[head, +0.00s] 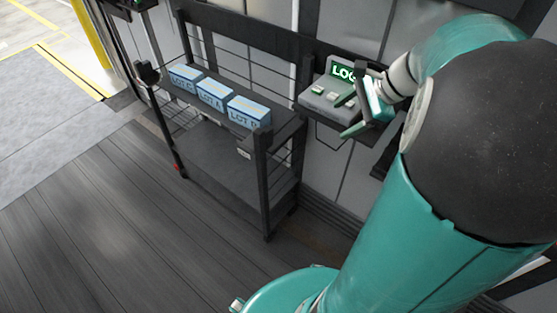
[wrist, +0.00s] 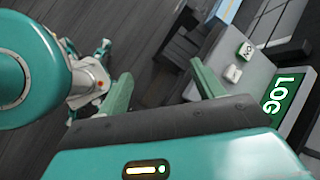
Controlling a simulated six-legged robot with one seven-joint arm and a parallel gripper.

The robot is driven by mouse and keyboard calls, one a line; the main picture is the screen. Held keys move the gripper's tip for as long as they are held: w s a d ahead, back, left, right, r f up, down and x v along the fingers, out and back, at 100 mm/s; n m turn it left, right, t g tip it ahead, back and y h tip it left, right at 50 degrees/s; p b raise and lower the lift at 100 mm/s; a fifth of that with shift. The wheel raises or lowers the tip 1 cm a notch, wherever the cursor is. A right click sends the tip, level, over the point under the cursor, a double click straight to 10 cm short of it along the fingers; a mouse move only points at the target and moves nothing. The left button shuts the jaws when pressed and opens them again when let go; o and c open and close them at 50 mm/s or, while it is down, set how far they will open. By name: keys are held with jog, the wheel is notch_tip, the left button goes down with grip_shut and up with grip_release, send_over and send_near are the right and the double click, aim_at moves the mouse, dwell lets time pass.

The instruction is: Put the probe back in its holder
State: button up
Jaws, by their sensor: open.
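My gripper (head: 350,114) is open beside the grey logger box with the lit green LOG screen (head: 343,71). In the wrist view, my gripper's two green fingers (wrist: 161,86) are spread, with nothing held between them and dark floor beyond. A thin dark cable loop (head: 330,146) hangs below the box. My arm hides part of the area to the right.
A dark cart (head: 215,150) stands left of the logger, carrying three blue boxes (head: 212,95) with LOT labels. A rounded black object (head: 148,73) is at its left end. The plank floor (head: 110,220) in front is clear. A yellow post (head: 88,30) stands at the far left.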

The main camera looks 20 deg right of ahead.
jog(key=s+a+r+n+h, duration=0.1)
jog(key=s+a+n, duration=0.3)
jog(key=a+n, duration=0.6)
jog(key=s+a+r+n+h, duration=0.2)
jog(key=s+a+n+h, duration=0.2)
jog(key=a+n, duration=0.6)
jog(key=shift+s+a+n+t, duration=0.2)
jog(key=shift+a+n+t, duration=0.1)
jog(key=shift+a, duration=0.4)
jog(key=shift+c, duration=0.5)
